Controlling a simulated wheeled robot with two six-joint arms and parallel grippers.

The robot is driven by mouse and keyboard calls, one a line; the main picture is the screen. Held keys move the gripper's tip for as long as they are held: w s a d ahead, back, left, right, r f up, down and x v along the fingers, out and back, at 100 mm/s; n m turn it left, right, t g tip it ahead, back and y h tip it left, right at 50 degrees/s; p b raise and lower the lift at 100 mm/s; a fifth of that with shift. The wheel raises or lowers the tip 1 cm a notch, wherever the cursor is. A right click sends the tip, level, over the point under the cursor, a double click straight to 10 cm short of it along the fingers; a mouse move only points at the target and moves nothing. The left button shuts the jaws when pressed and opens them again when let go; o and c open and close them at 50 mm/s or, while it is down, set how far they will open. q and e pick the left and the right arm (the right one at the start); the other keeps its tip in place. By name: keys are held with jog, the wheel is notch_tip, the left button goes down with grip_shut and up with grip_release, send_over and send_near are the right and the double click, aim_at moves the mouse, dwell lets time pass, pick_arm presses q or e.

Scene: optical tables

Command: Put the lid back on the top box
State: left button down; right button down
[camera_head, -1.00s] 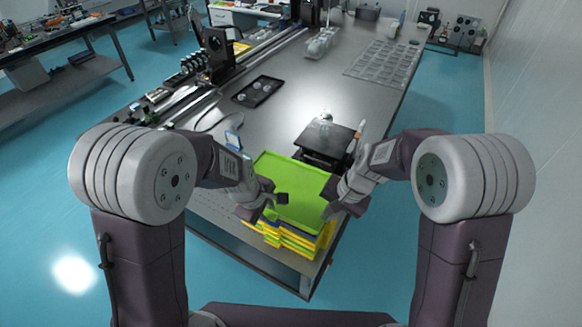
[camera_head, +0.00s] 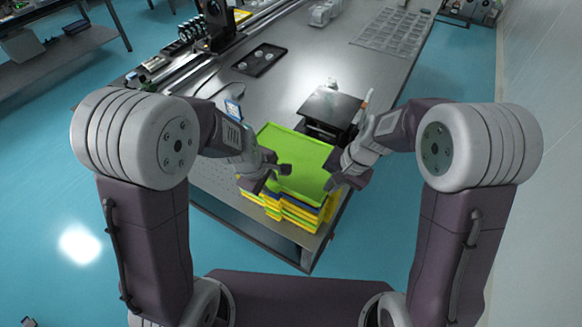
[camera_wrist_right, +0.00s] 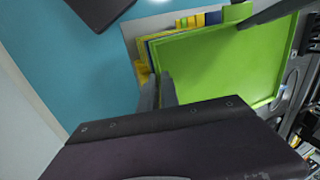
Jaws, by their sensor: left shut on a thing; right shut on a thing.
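A bright green tray-shaped lid (camera_head: 302,155) lies level over a stack of yellow and blue boxes (camera_head: 283,212) at the table's near corner. The lid fills much of the right wrist view (camera_wrist_right: 225,65), with yellow box edges (camera_wrist_right: 143,78) along its left side. My left gripper (camera_head: 281,169) is shut on the lid's left edge. My right gripper (camera_head: 331,184) is shut on its right edge. The lid hides the top box's inside. I cannot tell whether the lid touches the top box or hovers just above it.
A black device (camera_head: 331,106) stands just behind the stack. A black tray (camera_head: 260,60) with small round pieces and a rail assembly (camera_head: 214,28) sit farther back left. The grey table (camera_head: 290,80) has bare room between them. Its near edge is just in front of the stack.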

pick_arm(q)
jog(key=c, duration=1.5)
grip_release()
jog(key=shift+s+f, duration=0.1)
jog(key=shift+f, duration=0.3)
pick_arm(e)
jog(key=c, duration=2)
grip_release()
jog(key=shift+s+d+f, duration=0.1)
jog(key=shift+f, duration=0.3)
pick_arm(q)
jog(key=o, duration=0.4)
jog(key=shift+c, duration=0.2)
pick_arm(e)
jog(key=o, duration=0.4)
pick_arm(q)
jog(key=shift+w, duration=0.35)
jog(key=shift+s+r, duration=0.15)
jog(key=shift+r, duration=0.1)
jog(key=v, duration=1.1)
jog(key=shift+r, duration=0.15)
pick_arm(e)
jog(key=v, duration=1.2)
jog(key=shift+w, duration=0.2)
pick_arm(q)
jog(key=shift+a, duration=0.1)
pick_arm(e)
jog(key=shift+r, duration=0.1)
